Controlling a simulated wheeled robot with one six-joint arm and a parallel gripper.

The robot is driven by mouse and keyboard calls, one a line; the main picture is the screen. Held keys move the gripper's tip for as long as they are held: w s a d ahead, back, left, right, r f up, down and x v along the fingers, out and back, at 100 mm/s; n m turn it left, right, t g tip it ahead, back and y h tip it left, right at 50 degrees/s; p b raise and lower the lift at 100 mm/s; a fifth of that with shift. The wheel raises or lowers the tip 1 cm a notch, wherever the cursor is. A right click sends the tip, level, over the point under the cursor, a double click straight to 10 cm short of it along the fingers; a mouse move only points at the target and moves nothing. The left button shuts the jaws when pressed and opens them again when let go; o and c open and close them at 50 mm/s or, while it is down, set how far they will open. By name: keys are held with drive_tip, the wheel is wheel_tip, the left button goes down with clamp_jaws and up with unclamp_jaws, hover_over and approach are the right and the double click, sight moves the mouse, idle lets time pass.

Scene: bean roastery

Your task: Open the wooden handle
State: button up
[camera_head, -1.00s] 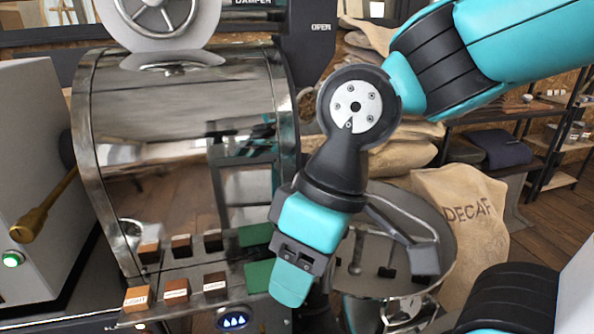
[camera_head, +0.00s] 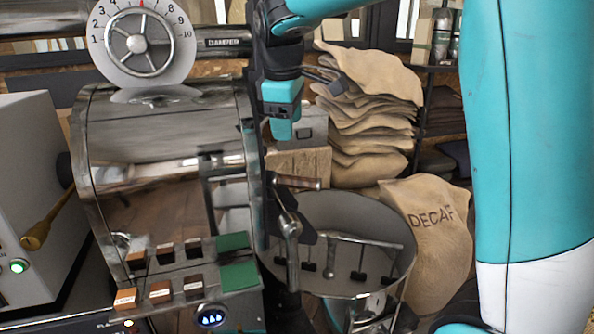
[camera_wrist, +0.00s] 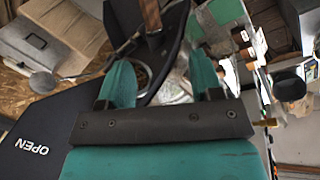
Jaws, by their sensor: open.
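The wooden handle (camera_head: 298,181) is a short brown grip on a metal part, beside the roaster drum's right edge and above the round cooling tray. It lies about level in the head view. In the wrist view the brown wooden handle (camera_wrist: 151,15) shows at the top, beyond and between my fingers. My gripper (camera_head: 281,130) hangs fingers down, above and slightly left of the handle in the head view. In the wrist view my gripper (camera_wrist: 161,80) has its two teal fingers apart with nothing held between them. A black plate marked OPEN (camera_wrist: 32,146) lies at the left there.
The steel roaster drum (camera_head: 165,150) stands left, with a damper dial (camera_head: 138,43) above and sample blocks (camera_head: 160,292) in front. The cooling tray (camera_head: 398,270) is below right, beside a DECAF sack (camera_head: 435,235). Stacked sacks (camera_head: 370,110) stand behind.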

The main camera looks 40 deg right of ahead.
sight(296, 178)
drive_tip(key=x, duration=0.5)
drive_tip(key=d+x, duration=0.1)
drive_tip(key=x, duration=0.5)
drive_tip(key=w+x, duration=0.1)
drive_tip(key=x, duration=0.5)
drive_tip(key=shift+d+r, duration=0.25)
drive_tip(key=shift+d, duration=0.1)
clamp_jaws()
drive_tip(key=shift+s, duration=0.1)
